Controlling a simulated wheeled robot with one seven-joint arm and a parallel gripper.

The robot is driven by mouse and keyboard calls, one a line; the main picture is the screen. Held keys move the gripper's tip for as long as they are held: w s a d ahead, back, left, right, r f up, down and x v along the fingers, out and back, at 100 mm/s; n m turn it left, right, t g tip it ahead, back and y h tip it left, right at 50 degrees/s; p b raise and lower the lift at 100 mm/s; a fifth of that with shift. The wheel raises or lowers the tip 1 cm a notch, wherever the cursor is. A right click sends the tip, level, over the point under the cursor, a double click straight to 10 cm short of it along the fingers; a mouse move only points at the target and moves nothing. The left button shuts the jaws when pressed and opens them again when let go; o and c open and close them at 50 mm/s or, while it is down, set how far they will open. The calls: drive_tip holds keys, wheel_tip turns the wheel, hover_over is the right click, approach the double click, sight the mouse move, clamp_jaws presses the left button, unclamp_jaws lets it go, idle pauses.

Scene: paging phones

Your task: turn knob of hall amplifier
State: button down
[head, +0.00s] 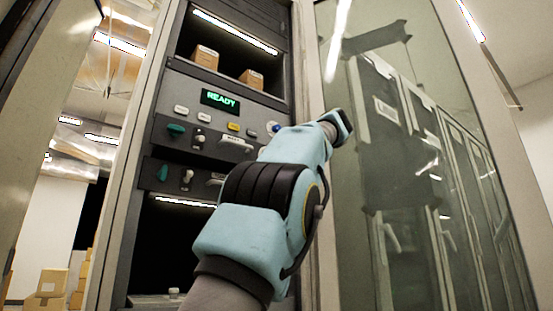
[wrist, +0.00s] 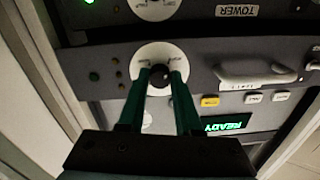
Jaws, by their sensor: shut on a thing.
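The amplifier panel (wrist: 205,58) fills much of the wrist view, which shows the rack upside down compared with the head view. A small dark round knob (wrist: 159,74) sits on a white round dial plate on this panel. My gripper (wrist: 158,80) has its two green fingers on either side of the knob and is shut on it. The panel's name label (wrist: 243,85) is too blurred to read. In the head view my arm covers the right part of the rack, and my gripper is hidden behind it.
A second panel marked TOWER (wrist: 237,11) has another white dial (wrist: 155,8). A green READY display (head: 220,99) is lit above the panels. Small boxes (head: 206,57) sit on the upper shelf. A glass door (head: 400,190) stands close at the right of my arm.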

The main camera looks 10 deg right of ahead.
drive_tip(key=shift+f+n, duration=0.1)
drive_tip(key=shift+n, duration=0.8)
drive_tip(key=c, duration=0.6)
unclamp_jaws()
drive_tip(key=b+v, duration=0.1)
drive_tip(key=v, duration=0.9)
drive_tip(key=shift+s+d+b, duration=0.2)
drive_tip(key=shift+s+b, duration=0.15)
drive_tip(key=shift+b, duration=0.05)
